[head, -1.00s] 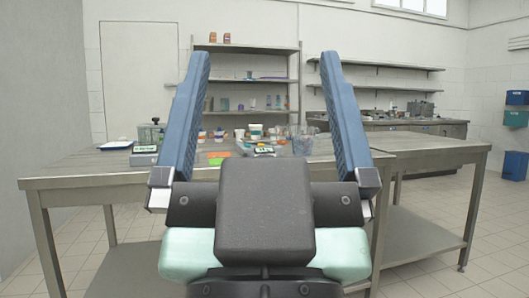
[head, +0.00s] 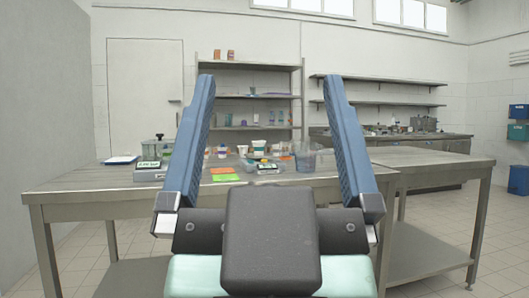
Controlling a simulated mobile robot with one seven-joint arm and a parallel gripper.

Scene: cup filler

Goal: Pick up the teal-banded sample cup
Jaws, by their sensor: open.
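My gripper (head: 266,82) is open and empty, its two blue fingers wide apart and pointing away from me. Between the fingers, several small cups and containers stand on the steel table (head: 110,179), well beyond my gripper. A white cup (head: 258,144) with a greenish tint stands near the middle of this group. It may be the teal-banded sample cup, but it is too small to be sure. Other small white-topped containers (head: 222,151) stand to its left. My left finger may hide more items.
A clear beaker (head: 305,160) stands beside the right finger. A small device (head: 268,167) and green (head: 226,177) and orange (head: 220,170) cards lie in front of the cups. A scale (head: 152,173) is at the left. The table's right part is clear.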

